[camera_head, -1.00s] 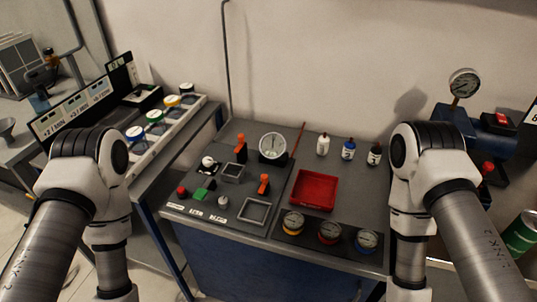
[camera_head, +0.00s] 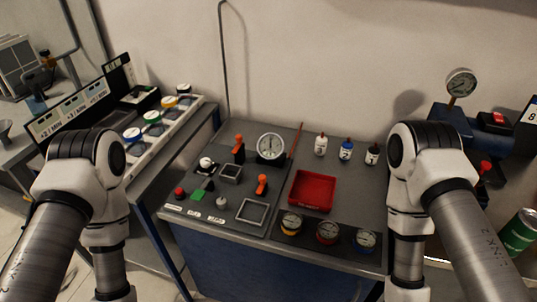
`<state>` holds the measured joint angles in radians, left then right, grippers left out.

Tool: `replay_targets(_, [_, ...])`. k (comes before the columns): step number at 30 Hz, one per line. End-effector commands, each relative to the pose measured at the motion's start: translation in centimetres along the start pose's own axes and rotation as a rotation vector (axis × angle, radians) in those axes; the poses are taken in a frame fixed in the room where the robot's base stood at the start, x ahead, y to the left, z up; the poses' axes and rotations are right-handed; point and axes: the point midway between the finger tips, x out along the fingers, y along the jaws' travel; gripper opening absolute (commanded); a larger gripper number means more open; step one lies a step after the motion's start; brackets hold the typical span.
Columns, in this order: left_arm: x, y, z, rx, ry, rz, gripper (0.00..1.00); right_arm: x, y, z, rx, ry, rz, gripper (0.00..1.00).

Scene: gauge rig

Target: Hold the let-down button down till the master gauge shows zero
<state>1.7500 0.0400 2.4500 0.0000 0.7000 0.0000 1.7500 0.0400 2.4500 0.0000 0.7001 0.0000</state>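The large white-faced gauge (camera_head: 270,147), which looks like the master gauge, stands at the back middle of the grey bench (camera_head: 262,228). Its needle looks near upright, but the scale is too small to read. At the bench's front left are a red button (camera_head: 179,192), a green square piece (camera_head: 198,195) and a grey knob (camera_head: 221,202). White labels (camera_head: 193,214) lie in front of them, too small to read, so I cannot tell which is the let-down button. Both my arms flank the bench and drop out of frame at the bottom; neither gripper shows.
Two orange-handled levers (camera_head: 262,185) stand near small grey trays (camera_head: 253,211). A red tray (camera_head: 312,190) lies right of centre, with small gauges (camera_head: 327,232) in front and bottles (camera_head: 346,149) behind. A blue rig with a gauge (camera_head: 461,83) stands at far right.

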Motion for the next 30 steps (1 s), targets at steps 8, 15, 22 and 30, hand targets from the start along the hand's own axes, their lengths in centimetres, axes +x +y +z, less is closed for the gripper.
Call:
replay_targets(8, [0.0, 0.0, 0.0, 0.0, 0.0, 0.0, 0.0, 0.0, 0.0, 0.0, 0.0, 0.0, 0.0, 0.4])
replay_targets(15, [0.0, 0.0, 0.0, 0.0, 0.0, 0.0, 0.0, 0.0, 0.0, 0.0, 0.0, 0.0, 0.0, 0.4])
replay_targets(22, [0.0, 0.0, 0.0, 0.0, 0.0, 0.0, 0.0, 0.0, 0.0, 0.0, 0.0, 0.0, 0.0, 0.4])
replay_targets(30, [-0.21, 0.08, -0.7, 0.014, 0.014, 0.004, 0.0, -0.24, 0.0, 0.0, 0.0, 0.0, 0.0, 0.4])
